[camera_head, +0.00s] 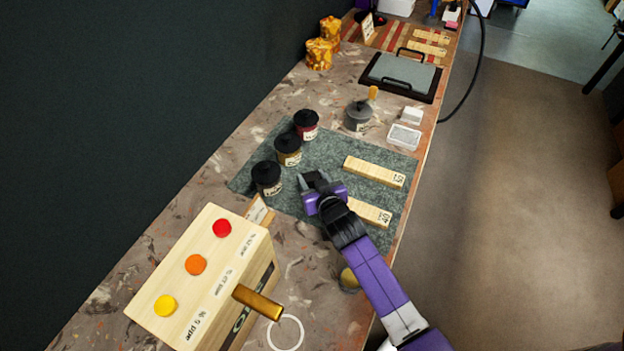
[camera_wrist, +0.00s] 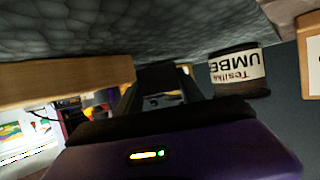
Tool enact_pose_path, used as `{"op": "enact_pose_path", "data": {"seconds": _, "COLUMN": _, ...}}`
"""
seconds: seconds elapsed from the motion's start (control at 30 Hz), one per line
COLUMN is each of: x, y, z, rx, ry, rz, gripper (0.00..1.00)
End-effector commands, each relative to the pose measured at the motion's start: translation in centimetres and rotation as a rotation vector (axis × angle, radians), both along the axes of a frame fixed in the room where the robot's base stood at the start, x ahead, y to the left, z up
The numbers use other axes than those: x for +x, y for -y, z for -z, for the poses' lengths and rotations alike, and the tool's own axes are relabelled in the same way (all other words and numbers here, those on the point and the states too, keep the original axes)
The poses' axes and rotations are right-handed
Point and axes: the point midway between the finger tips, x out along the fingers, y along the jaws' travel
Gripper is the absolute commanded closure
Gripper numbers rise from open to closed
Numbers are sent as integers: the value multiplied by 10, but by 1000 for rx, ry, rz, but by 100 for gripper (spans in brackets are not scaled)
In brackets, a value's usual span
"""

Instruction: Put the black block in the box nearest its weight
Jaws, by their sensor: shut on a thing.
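My gripper (camera_head: 315,181) is low over the grey-green mat, between the dark jars and the two pale wooden bars. In the wrist view, the jaws are closed on a dark thing (camera_wrist: 158,76) just under the mat surface in the picture, which seems to be the black block; its outline merges with the dark fingers. No other black block shows. Two wooden bars with number labels lie on the mat, one farther off (camera_head: 374,172) and one (camera_head: 370,211) partly behind my gripper.
Several black-lidded jars (camera_head: 266,178) stand left of my gripper; a labelled jar (camera_wrist: 238,72) is close by in the wrist view. A wooden case (camera_head: 205,262) with red, orange and yellow buttons stands in front. A grey pot (camera_head: 358,115) and black-framed tray (camera_head: 402,72) are behind.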

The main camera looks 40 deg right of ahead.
Motion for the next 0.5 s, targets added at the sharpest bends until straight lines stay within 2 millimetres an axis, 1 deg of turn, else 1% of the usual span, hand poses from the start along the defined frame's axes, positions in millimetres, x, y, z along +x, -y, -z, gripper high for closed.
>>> {"op": "enact_pose_path", "data": {"seconds": 0.43, "x": 0, "y": 0, "z": 8, "rx": 1, "ry": 1, "rz": -1, "gripper": 100}}
{"op": "enact_pose_path", "data": {"seconds": 0.47, "x": 0, "y": 0, "z": 6, "rx": 1, "ry": 1, "rz": -1, "gripper": 49}}
{"op": "enact_pose_path", "data": {"seconds": 0.5, "x": 0, "y": 0, "z": 6, "rx": 1, "ry": 1, "rz": -1, "gripper": 42}}
